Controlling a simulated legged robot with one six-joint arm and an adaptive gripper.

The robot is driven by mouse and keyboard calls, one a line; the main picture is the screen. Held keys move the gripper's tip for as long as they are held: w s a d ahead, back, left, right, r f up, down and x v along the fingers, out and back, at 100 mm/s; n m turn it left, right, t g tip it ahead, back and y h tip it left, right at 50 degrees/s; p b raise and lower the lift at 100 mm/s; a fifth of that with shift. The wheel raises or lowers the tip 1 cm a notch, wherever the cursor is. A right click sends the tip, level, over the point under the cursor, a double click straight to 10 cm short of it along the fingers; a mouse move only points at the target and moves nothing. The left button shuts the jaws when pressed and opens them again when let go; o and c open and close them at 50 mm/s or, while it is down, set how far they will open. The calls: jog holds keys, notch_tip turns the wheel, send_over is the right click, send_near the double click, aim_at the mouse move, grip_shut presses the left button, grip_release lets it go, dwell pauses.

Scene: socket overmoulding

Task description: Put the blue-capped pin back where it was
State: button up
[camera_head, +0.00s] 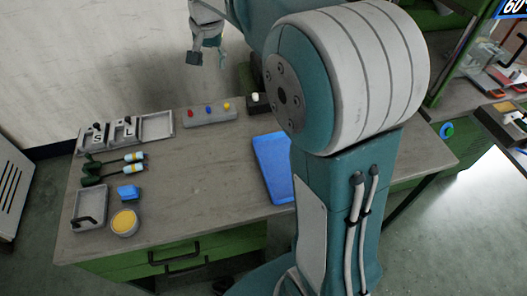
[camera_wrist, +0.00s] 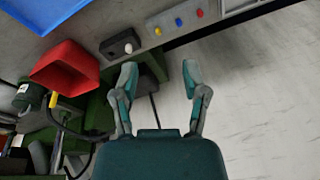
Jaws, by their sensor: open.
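The blue-capped pin (camera_head: 208,108) stands in the middle of a grey block (camera_head: 232,117) at the back of the table, between a red cap (camera_head: 190,113) and a yellow cap (camera_head: 227,105). In the wrist view the blue cap (camera_wrist: 179,22) also sits in its row near the top edge. Its shaft is hidden in the block or too small to see. My gripper (camera_head: 208,58) is raised at the back of the table, apart from the pins. In the wrist view my gripper (camera_wrist: 161,82) is open, with nothing between its fingers.
A dark block with a white button (camera_head: 255,98) stands right of the pin block. A blue tray (camera_head: 270,165) lies mid-table, partly behind my arm. Grey trays (camera_head: 155,128), green-handled tools (camera_head: 110,172) and a yellow-topped round container (camera_head: 124,222) are left. A red bin (camera_wrist: 65,68) shows in the wrist view.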

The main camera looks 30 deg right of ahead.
jog(key=s+f+n+t, duration=0.1)
jog(key=s+n, duration=0.2)
jog(key=s, duration=1)
jog(key=s+f+n+t, duration=0.2)
jog(key=s+n, duration=0.1)
jog(key=s, duration=1.1)
jog(key=shift+s+f, duration=0.25)
jog(key=shift+s, duration=0.05)
